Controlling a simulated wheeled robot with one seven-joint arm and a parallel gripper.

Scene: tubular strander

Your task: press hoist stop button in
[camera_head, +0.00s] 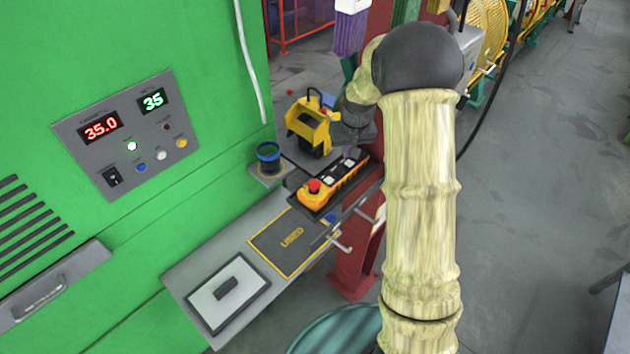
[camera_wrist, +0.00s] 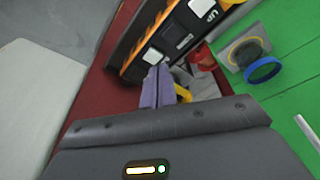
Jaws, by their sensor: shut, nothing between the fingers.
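In the wrist view, part of the pendant (camera_wrist: 180,38) shows with a button marked UP and striped edges. My gripper (camera_wrist: 157,86) has its fingers together, empty, and they overlap the pendant's lower edge in that view. In the head view my gripper is near the pendant's far end, partly hidden by the arm. Contact cannot be told.
A yellow device with a handle (camera_head: 308,124) stands behind the pendant. A blue-rimmed cup (camera_head: 268,158) sits left, against the green cabinet (camera_head: 200,40). A mat marked USED (camera_head: 276,253) and a framed grey plate (camera_head: 207,310) lie in front. A red post (camera_head: 354,262) stands below.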

